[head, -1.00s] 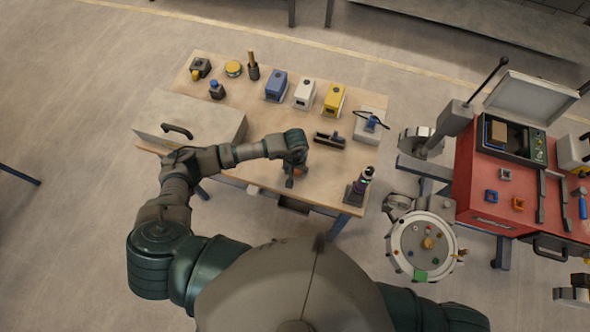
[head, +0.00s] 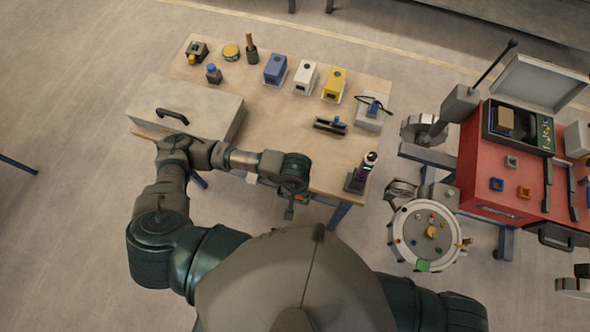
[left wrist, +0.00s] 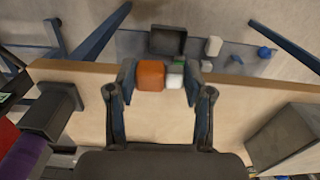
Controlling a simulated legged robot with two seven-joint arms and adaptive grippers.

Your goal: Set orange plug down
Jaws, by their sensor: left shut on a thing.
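The orange plug (left wrist: 150,76) shows as an orange block between the fingertips of my left gripper (left wrist: 161,82) in the left wrist view. It touches the left finger in that picture. A white block (left wrist: 174,79) and a small green piece show beside it; I cannot tell whether they belong to the plug. My left gripper (head: 289,212) is shut on the plug. In the head view it appears at the front edge of the wooden table (head: 250,130), mostly hidden by its own wrist. My right gripper is out of view.
A grey case (head: 185,105) stands at the table's left. Blue (head: 275,69), white (head: 305,77) and yellow (head: 335,84) blocks line the back. A dark stand (head: 360,175) is at the front right corner. A round station (head: 426,235) and a red cabinet (head: 490,170) stand to the right.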

